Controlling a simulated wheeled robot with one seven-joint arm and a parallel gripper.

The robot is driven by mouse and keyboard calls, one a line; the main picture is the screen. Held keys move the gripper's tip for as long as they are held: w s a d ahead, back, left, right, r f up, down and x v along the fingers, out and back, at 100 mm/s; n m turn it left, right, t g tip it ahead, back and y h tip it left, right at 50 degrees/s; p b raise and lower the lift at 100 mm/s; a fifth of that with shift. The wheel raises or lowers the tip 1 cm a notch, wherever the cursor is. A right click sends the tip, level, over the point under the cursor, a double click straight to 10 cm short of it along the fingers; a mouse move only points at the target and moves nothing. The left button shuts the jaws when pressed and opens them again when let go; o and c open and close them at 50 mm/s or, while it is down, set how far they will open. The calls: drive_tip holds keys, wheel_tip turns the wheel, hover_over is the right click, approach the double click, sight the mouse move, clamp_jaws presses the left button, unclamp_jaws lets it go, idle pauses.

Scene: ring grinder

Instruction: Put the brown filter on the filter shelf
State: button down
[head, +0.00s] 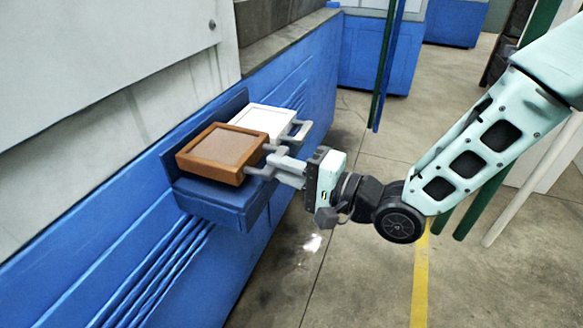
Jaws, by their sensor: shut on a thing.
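The brown filter (221,151) is a square frame with a lighter brown face and a handle on its right side. It is over the left part of the blue filter shelf (222,204), which juts from the blue machine wall. It looks level; whether it rests on the shelf or is just above it, I cannot tell. My gripper (269,166) reaches in from the right and is shut on the handle of the brown filter. The fingertips partly hide the handle.
A white filter (263,121) with its own grey handle (300,131) is on the shelf just behind the brown one, very close to it. The blue machine wall (290,75) rises behind. Concrete floor (330,265) lies open to the right. Green and blue poles (387,70) stand farther back.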

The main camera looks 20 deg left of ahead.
drive_tip(key=shift+f+b, duration=1.15)
drive_tip(key=shift+f, duration=0.15)
drive_tip(key=c, duration=1.3)
unclamp_jaws()
drive_tip(key=shift+c, duration=0.2)
drive_tip(key=shift+d, duration=0.15)
drive_tip(key=s+d+p, duration=0.1)
drive_tip(key=s+d, duration=0.2)
drive_tip(key=d, duration=1.3)
drive_tip(key=shift+s+d, duration=0.2)
drive_tip(key=shift+d, duration=0.2)
drive_tip(key=shift+d+f, duration=0.1)
drive_tip(key=shift+d, duration=0.05)
